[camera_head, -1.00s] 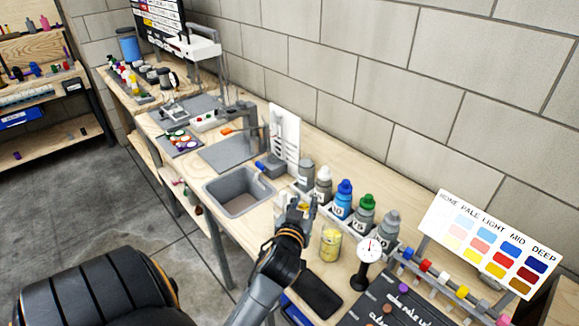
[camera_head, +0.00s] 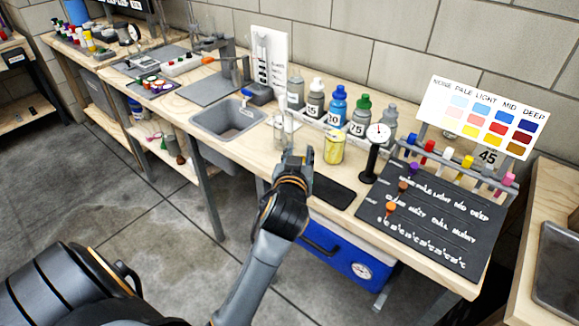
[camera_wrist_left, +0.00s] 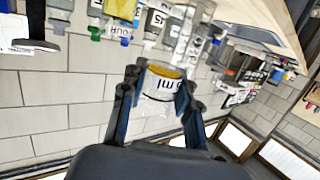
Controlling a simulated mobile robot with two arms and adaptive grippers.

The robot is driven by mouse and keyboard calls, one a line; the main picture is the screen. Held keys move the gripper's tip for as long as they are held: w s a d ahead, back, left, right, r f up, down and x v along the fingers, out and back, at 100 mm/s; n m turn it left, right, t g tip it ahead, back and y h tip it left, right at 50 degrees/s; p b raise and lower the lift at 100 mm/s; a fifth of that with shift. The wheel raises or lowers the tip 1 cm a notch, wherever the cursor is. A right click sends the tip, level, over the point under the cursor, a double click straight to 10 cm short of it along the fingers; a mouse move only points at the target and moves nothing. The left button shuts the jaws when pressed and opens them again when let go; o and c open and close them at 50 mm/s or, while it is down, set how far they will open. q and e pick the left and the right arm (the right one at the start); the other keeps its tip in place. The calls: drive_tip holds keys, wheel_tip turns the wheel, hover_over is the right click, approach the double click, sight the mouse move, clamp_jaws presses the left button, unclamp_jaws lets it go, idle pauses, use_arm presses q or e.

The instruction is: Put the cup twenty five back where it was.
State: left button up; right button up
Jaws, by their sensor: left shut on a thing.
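My left gripper (camera_head: 297,160) is over the front part of the bench, in front and to the left of a yellow can (camera_head: 333,147). In the left wrist view my left gripper (camera_wrist_left: 160,82) is shut on a clear cup (camera_wrist_left: 158,90) with a white label; "5 ml" reads upside down on it. The yellow at its edge may be its contents or something behind it. In the head view a faint clear shape shows just beyond the fingers, too unclear to tell well. My right gripper is not in view.
A row of bottles (camera_head: 338,105) stands behind the can. A dial gauge (camera_head: 377,133) stands right of it. A grey sink (camera_head: 228,118) is to the left. A dark pad (camera_head: 331,190) and a black lettered board (camera_head: 425,212) lie at the front right. A blue cooler (camera_head: 350,255) is below.

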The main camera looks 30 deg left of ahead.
sight(294, 148)
use_arm(q)
drive_tip(key=w+a+f, duration=0.4)
drive_tip(key=f, duration=0.1)
drive_tip(key=w+a+f, duration=0.2)
drive_tip(key=shift+w+a+f+b, duration=0.15)
drive_tip(key=shift+w+f+b, duration=0.1)
drive_tip(key=shift+b, duration=0.1)
wheel_tip(294, 148, down, 4)
drive_tip(key=shift+w+a+r, duration=0.1)
drive_tip(key=shift+r, duration=0.15)
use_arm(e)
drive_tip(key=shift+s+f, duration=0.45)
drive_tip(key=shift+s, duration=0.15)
use_arm(q)
drive_tip(key=shift+f+b, duration=0.2)
drive_tip(key=shift+b, duration=0.1)
drive_tip(key=o, duration=1.1)
drive_tip(key=shift+r, duration=0.1)
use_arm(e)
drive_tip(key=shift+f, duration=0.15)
